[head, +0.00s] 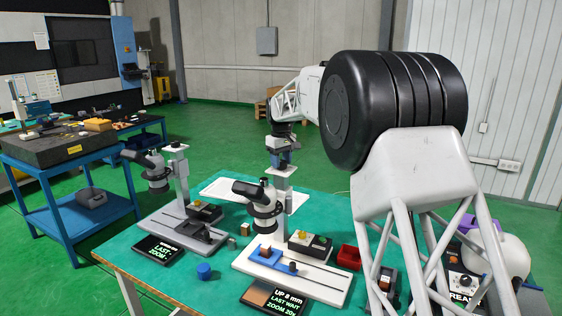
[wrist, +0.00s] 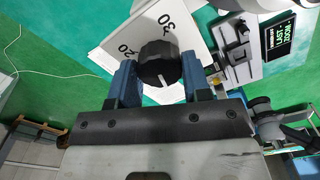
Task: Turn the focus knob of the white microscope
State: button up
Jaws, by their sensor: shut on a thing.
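The white microscope (head: 268,203) stands on a white base (head: 325,290) at the middle of the green bench in the head view. My gripper (head: 283,160) reaches down at the top of its column from behind. In the wrist view my gripper (wrist: 160,82) has its two blue fingers on either side of a black focus knob (wrist: 158,62) and is shut on it. The knob has a white index mark on its near side. A white plate (wrist: 118,45) behind it carries the numbers 20 and 30. In the head view the knob cannot be made out.
A grey microscope (head: 158,178) stands to the left. Two black displays (head: 158,249) (head: 274,300) lie at the bench front, near a blue round cap (head: 204,271). A red bin (head: 349,257) is right of the white microscope. My arm covers much of the right side.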

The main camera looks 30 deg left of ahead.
aim_at(282, 161)
jog(key=m, duration=0.4)
jog(key=shift+m, duration=0.3)
jog(key=m, duration=0.4)
dwell(0.4)
jog(key=o, duration=0.9)
jog(key=shift+o, duration=0.2)
jog(key=shift+r, duration=3.95)
